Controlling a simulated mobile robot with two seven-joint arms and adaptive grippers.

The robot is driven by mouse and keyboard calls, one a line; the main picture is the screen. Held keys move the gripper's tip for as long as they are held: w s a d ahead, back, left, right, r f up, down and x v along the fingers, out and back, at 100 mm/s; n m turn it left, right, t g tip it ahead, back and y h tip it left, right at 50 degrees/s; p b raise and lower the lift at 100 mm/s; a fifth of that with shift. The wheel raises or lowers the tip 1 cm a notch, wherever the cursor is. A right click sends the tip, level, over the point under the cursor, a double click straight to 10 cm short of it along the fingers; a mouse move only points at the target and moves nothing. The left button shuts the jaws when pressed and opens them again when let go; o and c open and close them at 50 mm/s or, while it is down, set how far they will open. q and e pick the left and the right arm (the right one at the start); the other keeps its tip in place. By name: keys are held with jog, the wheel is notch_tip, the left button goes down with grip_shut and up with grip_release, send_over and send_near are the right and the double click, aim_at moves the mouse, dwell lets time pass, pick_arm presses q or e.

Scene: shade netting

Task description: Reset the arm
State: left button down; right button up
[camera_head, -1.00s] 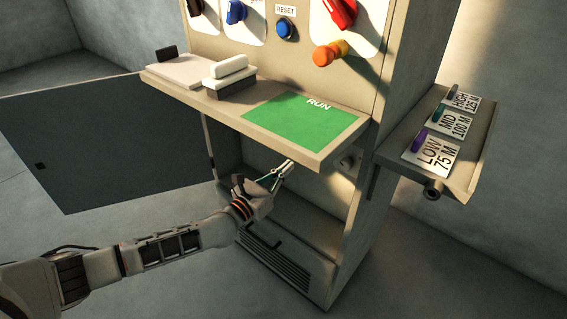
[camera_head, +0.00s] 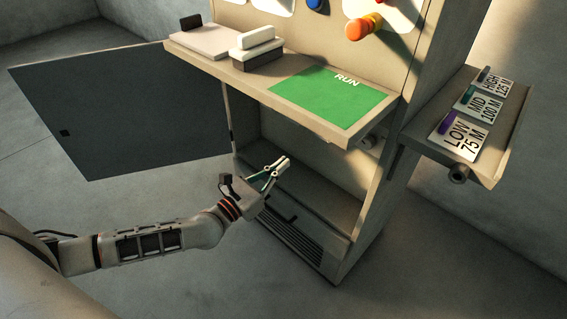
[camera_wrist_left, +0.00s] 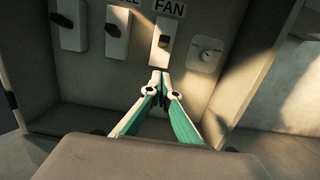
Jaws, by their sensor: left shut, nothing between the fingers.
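My left gripper (camera_head: 284,162) is in front of the open lower part of the grey control cabinet (camera_head: 408,120), below its shelf. Its fingers are together and empty. In the left wrist view the closed fingertips (camera_wrist_left: 161,76) point at the cabinet's inner back panel, just below the switch under the FAN label (camera_wrist_left: 169,6). I cannot tell that they touch anything. My right gripper is not in view.
The shelf (camera_head: 235,78) above my gripper carries a green RUN mat (camera_head: 325,97) and a white-handled block (camera_head: 256,50). The dark cabinet door (camera_head: 120,115) stands open at left. A side tray (camera_head: 485,155) with labelled pieces is at right. Floor is clear in front.

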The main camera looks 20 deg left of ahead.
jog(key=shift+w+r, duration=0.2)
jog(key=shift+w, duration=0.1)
pick_arm(q)
jog(key=s+d+m+g+h+p, duration=0.25)
jog(key=s+d+m+p, duration=0.35)
jog(key=s+d+m, duration=1)
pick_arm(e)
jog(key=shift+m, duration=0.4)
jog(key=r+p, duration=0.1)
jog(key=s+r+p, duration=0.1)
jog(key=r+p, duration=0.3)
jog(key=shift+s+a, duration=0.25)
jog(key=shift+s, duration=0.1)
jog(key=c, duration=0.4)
pick_arm(q)
jog(key=s+a+f+m+g+y, duration=0.2)
jog(key=s+a+f+m, duration=0.3)
jog(key=m, duration=0.5)
jog(key=s+a+f+m+g+y, duration=0.3)
jog(key=s+a+m, duration=0.4)
jog(key=s+m, duration=0.3)
jog(key=shift+f+y, duration=0.75)
jog(key=shift+f, duration=0.15)
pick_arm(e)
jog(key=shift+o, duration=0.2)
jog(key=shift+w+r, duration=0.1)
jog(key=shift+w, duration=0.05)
